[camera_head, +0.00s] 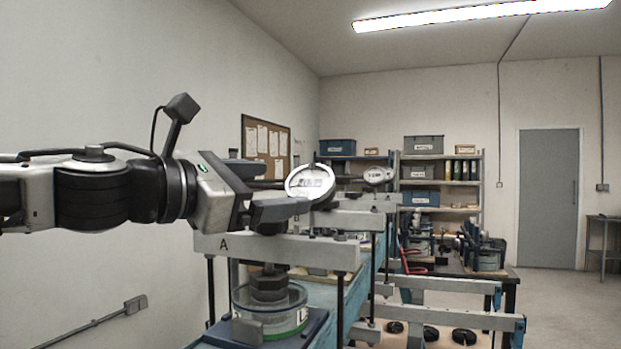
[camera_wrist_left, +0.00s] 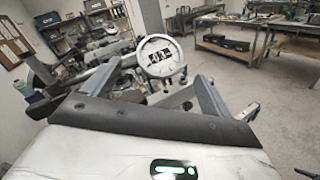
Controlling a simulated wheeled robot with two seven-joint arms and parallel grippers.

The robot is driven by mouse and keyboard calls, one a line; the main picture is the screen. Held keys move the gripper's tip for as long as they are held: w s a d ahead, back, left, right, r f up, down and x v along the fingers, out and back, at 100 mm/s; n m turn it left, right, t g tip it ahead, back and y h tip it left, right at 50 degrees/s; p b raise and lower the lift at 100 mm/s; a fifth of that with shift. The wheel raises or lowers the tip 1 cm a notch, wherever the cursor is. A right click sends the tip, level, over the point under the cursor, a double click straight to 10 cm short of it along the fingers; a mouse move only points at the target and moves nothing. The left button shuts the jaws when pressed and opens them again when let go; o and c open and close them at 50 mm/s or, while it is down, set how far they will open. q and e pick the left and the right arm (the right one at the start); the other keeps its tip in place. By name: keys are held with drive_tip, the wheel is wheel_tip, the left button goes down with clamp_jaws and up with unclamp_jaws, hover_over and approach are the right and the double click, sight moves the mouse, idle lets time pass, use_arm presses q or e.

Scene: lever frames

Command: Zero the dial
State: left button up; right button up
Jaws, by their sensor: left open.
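A round white dial (camera_head: 310,183) with a metal rim stands at the near lever frame, marked A (camera_head: 285,250). In the left wrist view the dial (camera_wrist_left: 160,56) shows ahead, between the fingertips; its reading is too small to tell. My left gripper (camera_head: 292,198) is open and level, its fingers pointing right at the dial. In its wrist view the gripper (camera_wrist_left: 157,72) has its fingers spread on both sides of the dial. I cannot tell whether a finger touches it. My right gripper is not in view.
A second dial (camera_head: 376,175) stands farther back on another frame. Beams and posts crowd the right. Shelves (camera_head: 437,180) stand at the back; open floor lies to the right.

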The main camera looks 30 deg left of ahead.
sight(305, 183)
use_arm(q)
drive_tip(key=p+x, duration=0.1)
drive_tip(key=x, duration=0.6)
drive_tip(key=shift+w, duration=0.15)
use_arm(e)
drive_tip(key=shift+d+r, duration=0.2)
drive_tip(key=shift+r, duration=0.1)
use_arm(q)
drive_tip(key=shift+r, duration=0.1)
